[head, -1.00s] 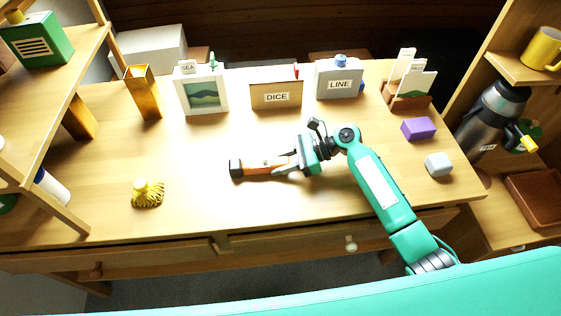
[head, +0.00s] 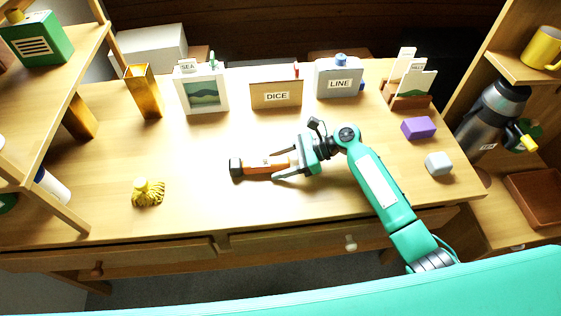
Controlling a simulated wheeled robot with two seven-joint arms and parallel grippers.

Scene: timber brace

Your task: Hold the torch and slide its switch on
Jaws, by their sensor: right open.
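The torch (head: 264,165) lies on its side on the desk, an orange body with a black head pointing left. My right gripper (head: 284,166) is open at the torch's right end. Its two fingers reach along either side of the orange body, apart from each other. Whether a finger touches the torch is too small to tell. The switch is too small to make out. My left gripper is not in view.
The desk (head: 95,175) is clear around the torch. A yellow tassel-like thing (head: 148,193) is at left. The picture frame (head: 203,92), DICE box (head: 276,95) and LINE box (head: 339,80) stand behind.

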